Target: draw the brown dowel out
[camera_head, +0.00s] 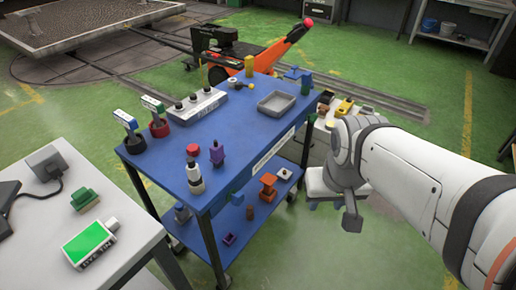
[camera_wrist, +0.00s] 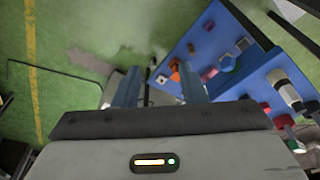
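I cannot single out the brown dowel for certain. A white labelled block (camera_head: 200,104) on the blue cart's top (camera_head: 245,135) holds a row of short dark-topped pegs whose colours are too small to tell. A small brownish piece (camera_head: 250,212) stands on the cart's lower shelf, beside an orange piece (camera_head: 268,186). My gripper (camera_head: 326,205) hangs right of the cart, pointing down, away from the block. In the wrist view its two blue fingers (camera_wrist: 162,85) are well apart with nothing held between them.
Red and green holders (camera_head: 158,127), a bottle-like piece (camera_head: 194,172), a purple piece (camera_head: 217,154) and a grey tray (camera_head: 276,103) stand on the cart top. A light table (camera_head: 95,235) is at left. An orange-armed machine (camera_head: 280,50) is behind. Green floor is open at right.

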